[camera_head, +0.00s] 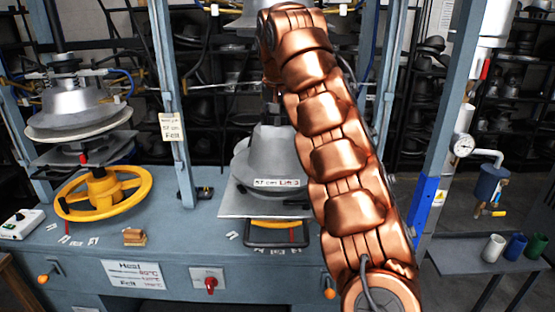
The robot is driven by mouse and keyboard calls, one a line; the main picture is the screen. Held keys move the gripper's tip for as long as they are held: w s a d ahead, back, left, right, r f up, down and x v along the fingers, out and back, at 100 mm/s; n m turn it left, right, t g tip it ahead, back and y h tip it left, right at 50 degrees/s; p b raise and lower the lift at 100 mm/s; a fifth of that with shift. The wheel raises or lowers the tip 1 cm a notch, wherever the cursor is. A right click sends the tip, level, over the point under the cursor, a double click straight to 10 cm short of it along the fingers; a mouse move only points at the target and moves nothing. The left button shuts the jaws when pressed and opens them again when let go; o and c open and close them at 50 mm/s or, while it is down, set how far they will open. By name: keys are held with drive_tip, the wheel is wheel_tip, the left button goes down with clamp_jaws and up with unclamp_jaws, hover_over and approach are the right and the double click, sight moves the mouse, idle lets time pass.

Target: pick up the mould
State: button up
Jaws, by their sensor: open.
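The mould (262,150) is a grey metal hat-shaped block with a wide brim and a white label on its front. It sits on a square metal plate (245,208) of the middle press. My copper arm reaches up in front of it and covers its right side. The arm bends over at the top. Its end points down, with my gripper (272,100) a small dark shape at or just above the mould's top. The gripper is open, but its fingers are mostly hidden by the arm. I cannot tell whether they touch the mould.
Blue-grey posts (172,100) stand on both sides of the middle press. Another press with a yellow handwheel (103,194) stands at the left. A side table (470,262) with several cups is at the right. Shelves of hats line the back.

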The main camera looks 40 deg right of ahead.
drive_tip(key=shift+w+d+f, duration=0.2)
drive_tip(key=shift+f, duration=0.45)
clamp_jaws()
drive_tip(key=shift+r, duration=0.1)
idle(0.3)
